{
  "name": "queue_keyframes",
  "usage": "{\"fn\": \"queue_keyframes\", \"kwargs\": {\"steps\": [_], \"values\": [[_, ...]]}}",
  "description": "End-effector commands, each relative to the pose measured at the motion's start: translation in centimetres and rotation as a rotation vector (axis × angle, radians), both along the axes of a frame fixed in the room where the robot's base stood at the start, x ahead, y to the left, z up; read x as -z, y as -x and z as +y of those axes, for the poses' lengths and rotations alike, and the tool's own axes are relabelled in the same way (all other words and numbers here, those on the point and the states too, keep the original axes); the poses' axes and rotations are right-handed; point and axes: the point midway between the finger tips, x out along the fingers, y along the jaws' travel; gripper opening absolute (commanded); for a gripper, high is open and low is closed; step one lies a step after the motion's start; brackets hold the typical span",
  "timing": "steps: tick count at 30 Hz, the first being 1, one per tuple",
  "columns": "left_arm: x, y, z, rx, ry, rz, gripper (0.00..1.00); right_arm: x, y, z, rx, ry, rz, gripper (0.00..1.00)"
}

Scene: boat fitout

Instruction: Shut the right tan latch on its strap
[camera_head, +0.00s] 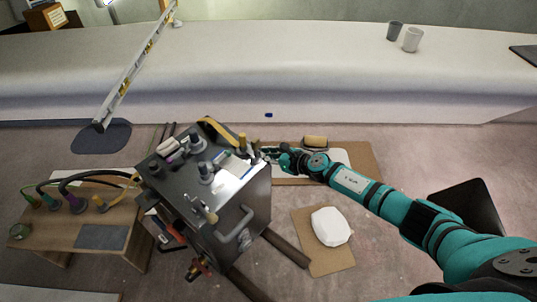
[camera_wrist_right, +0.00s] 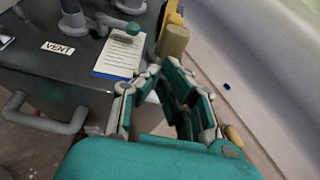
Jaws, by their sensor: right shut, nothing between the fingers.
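A grey metal box (camera_head: 245,195) stands in the middle of the head view. A yellow strap (camera_head: 214,131) runs along its far top edge. A tan block-like latch (camera_head: 242,141) sits near the strap's right end. In the wrist view the tan latch (camera_wrist_right: 173,42) stands just past my fingertips, with the yellow strap (camera_wrist_right: 174,16) behind it. My right gripper (camera_head: 271,155) is at the box's far right corner, shut and empty. In the wrist view its fingertips (camera_wrist_right: 157,70) are close to the latch; I cannot tell whether they touch. My left gripper is not in view.
A clipboard sheet (camera_wrist_right: 119,50), a VENT label (camera_wrist_right: 58,48) and pipe fittings are on the box top. A grey handle (camera_head: 233,232) sticks out of its side. A wooden bench (camera_head: 60,215) with hoses stands left. A white lump (camera_head: 331,226) lies on cardboard at right.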

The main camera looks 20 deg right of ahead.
Motion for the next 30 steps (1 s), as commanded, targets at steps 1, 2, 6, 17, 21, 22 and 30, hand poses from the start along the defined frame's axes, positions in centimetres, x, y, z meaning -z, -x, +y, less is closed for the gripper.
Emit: {"fn": "queue_keyframes", "kwargs": {"steps": [1,2,6,17,21,22,30], "values": [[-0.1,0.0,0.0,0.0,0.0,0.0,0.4,-0.2,-0.1,0.1,0.0,-0.001,-0.001,0.0],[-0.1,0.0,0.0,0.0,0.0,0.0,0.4,-0.2,-0.2,0.1,0.0,-0.001,-0.001,0.0],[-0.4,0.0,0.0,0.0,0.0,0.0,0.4,-0.7,-0.6,0.4,0.0,0.0,-0.001,0.0],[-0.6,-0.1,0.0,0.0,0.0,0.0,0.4,-1.4,-1.4,1.0,0.0,-0.002,0.0,0.0],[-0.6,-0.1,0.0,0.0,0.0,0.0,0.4,-1.4,-1.5,1.1,-0.001,0.0,0.0,0.0],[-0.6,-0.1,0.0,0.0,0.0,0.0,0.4,-1.4,-1.5,1.1,-0.001,0.0,0.0,0.0],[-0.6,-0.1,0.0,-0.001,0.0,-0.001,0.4,-1.5,-1.6,1.1,0.0,0.0,0.0,0.0]]}}
